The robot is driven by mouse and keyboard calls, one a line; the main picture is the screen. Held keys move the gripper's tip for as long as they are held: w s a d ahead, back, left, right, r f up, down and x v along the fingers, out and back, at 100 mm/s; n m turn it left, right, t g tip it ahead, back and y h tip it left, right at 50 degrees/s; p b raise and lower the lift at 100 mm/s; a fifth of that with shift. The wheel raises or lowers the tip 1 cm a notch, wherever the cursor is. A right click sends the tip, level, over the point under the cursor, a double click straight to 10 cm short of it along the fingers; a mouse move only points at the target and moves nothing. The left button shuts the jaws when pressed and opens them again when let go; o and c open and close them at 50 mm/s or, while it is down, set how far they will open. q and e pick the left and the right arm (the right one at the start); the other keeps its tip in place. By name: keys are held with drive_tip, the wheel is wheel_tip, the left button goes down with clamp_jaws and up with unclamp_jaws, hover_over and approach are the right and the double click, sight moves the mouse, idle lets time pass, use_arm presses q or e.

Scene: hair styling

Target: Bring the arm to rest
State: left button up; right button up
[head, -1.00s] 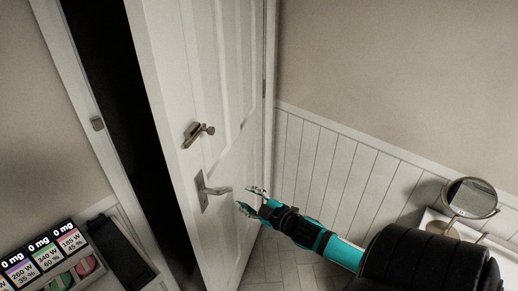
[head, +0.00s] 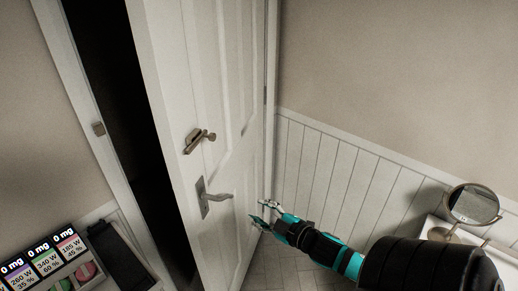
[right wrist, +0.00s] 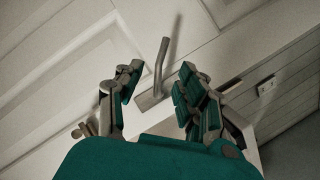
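My right gripper (head: 263,213) is in the head view, to the right of the door handle and apart from it, with nothing between its fingers. In the right wrist view its two fingers (right wrist: 158,92) stand wide apart. The silver lever handle (head: 213,196) is on the white door (head: 218,110), which stands ajar with a dark gap at its left. The handle also shows in the right wrist view (right wrist: 161,68), beyond the fingertips. My left gripper is not in either view.
A bronze latch (head: 199,140) sits above the handle. A round mirror (head: 473,204) stands on a white surface at the right. Display panels (head: 45,262) and a black tray (head: 118,256) are at the lower left. A panelled wall (head: 345,170) is behind my right arm.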

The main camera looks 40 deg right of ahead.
drive_tip(key=s+f+m+g+h+b, duration=0.1)
drive_tip(key=s+f+m+g, duration=0.3)
drive_tip(key=f, duration=1.1)
drive_tip(key=s+f+m+g+h+b, duration=0.15)
drive_tip(key=s+f, duration=0.45)
drive_tip(key=f, duration=1)
drive_tip(key=s+a+f+g+y, duration=0.1)
drive_tip(key=s+a+f+g, duration=0.2)
drive_tip(key=s+a+f, duration=0.2)
drive_tip(key=s+a+f+g+b, duration=0.1)
drive_tip(key=s+a+f+g, duration=0.2)
drive_tip(key=s+f, duration=0.6)
drive_tip(key=s+a+f+g+y, duration=0.1)
drive_tip(key=s+a+f+g, duration=0.2)
drive_tip(key=s+a+f, duration=0.4)
drive_tip(key=s+f+m, duration=0.1)
drive_tip(key=s, duration=0.3)
drive_tip(key=shift+a+y, duration=0.35)
